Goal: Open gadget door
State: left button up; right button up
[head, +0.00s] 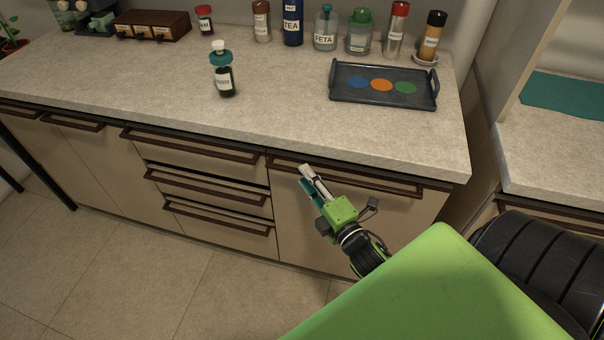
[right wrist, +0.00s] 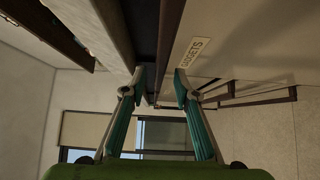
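The gadget door (head: 296,231) is the wide beige cabinet front below the right end of the counter. It looks closed. Its label, reading "GADGETS" (right wrist: 195,52), shows in the right wrist view. A long dark brown handle (head: 385,184) runs along its top edge. My right gripper (head: 307,175) is at the left part of this handle. In the right wrist view my right gripper (right wrist: 160,75) has its two teal fingers apart, with the dark handle bar (right wrist: 170,25) running between them in the picture. I cannot tell whether they touch it. My left gripper is out of view.
Drawers (head: 210,189) with dark handles lie left of the door. The counter (head: 290,90) above holds a dark tray (head: 384,101), a teal-capped bottle (head: 223,78) and several jars along the back. The tiled floor (head: 150,275) in front is clear.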

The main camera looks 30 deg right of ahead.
jog(key=shift+w+d, duration=0.15)
jog(key=shift+w, duration=1.4)
